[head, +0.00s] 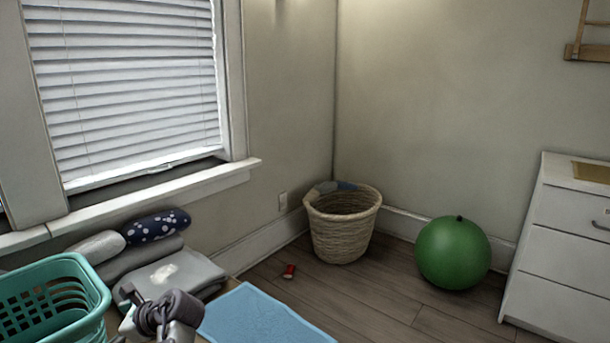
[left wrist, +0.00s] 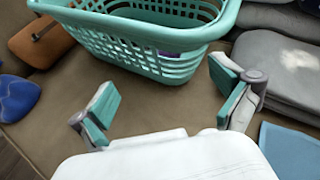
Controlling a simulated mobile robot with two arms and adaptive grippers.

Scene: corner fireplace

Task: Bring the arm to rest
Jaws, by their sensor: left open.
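My left gripper (left wrist: 165,92) shows in the left wrist view with its two teal-padded fingers spread wide and nothing between them. It is over a brown surface (left wrist: 150,108), in front of a teal plastic basket (left wrist: 150,62). In the head view, a grey jointed part of my arm shows at the bottom edge, right of the teal basket (head: 72,318); the fingers cannot be made out there. My right gripper is in neither view.
Folded grey cloths (head: 190,274) and a blue cloth (head: 262,318) lie right of the basket. In the wrist view, an orange-brown object (left wrist: 42,42) and a blue one (left wrist: 17,97) lie left. A wicker basket (head: 340,232), green ball (head: 452,252) and white drawers (head: 560,250) stand beyond.

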